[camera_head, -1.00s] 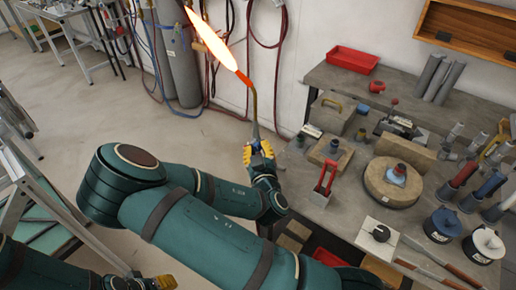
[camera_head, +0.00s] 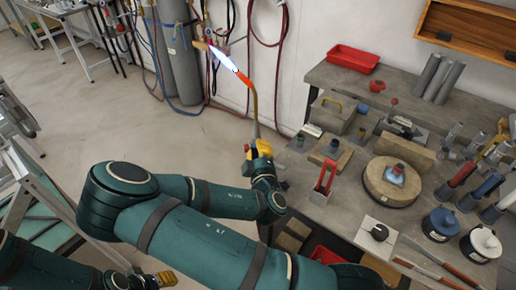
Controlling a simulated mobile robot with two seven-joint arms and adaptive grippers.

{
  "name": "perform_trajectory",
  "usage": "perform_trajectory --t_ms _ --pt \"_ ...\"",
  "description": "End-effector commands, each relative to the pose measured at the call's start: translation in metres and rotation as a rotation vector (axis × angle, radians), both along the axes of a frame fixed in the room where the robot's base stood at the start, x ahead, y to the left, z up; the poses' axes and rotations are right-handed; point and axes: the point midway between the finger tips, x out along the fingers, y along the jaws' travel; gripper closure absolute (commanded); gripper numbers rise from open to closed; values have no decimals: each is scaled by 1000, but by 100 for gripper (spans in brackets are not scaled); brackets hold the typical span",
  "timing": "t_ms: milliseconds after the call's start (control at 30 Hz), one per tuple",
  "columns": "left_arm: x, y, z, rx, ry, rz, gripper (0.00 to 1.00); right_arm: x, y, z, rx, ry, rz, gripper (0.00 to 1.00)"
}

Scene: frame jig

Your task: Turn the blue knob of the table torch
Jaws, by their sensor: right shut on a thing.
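The table torch (camera_head: 254,108) stands at the left edge of the workbench, with a thin brass neck curving up to an orange tip. A short, pointed blue-white flame (camera_head: 223,58) burns from the tip toward the upper left. My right gripper (camera_head: 258,148), with yellow fingers, is at the base of the torch neck and shut on the blue knob, which its fingers hide. My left gripper (camera_head: 166,278) is low at the bottom left, away from the torch, seen only in part; its opening cannot be made out.
The grey workbench (camera_head: 330,233) carries a red-handled tool (camera_head: 325,177), a round stone block (camera_head: 377,190), a brick (camera_head: 403,150) and a red tray (camera_head: 353,58). Grey gas cylinders (camera_head: 181,62) and hoses stand by the wall behind the flame.

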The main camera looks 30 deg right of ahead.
Motion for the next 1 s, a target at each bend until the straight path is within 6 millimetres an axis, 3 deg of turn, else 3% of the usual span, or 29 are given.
perform_trajectory --t_ms 567,600,700,1000 --pt "0 0 0 0 -1 0 53 0 0 -1 -32 15 0 100" --pt "0 0 0 0 -1 0 53 0 0 -1 -32 15 0 72" --pt "0 0 0 0 -1 0 53 0 0 0 -32 15 0 43" --pt "0 0 1 0 -1 0 53 0 0 0 -31 14 0 43"
